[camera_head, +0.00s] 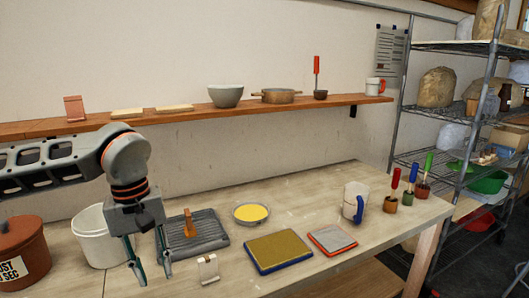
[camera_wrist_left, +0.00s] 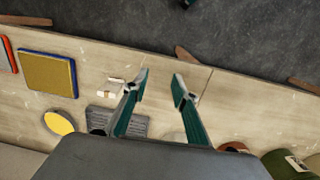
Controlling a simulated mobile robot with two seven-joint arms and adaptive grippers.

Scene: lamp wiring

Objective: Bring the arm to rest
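My left arm comes in from the left over the table in the head view. My left gripper (camera_head: 152,277) points down, with its two fingers apart and nothing between them. In the left wrist view the gripper (camera_wrist_left: 160,85) also shows open and empty, above bare wooden table. A small white stand-like item (camera_head: 208,269) is just right of the fingers in the head view, apart from them. My right gripper is in neither view.
A white bucket (camera_head: 90,238) and a brown lidded pot (camera_head: 22,252) stand left. A grey ridged tray (camera_head: 208,232), a yellow-filled bowl (camera_head: 251,213), a blue-edged mat (camera_head: 278,251) and a white-and-blue mug (camera_head: 354,202) lie to the right. A wall shelf (camera_head: 170,116) runs behind.

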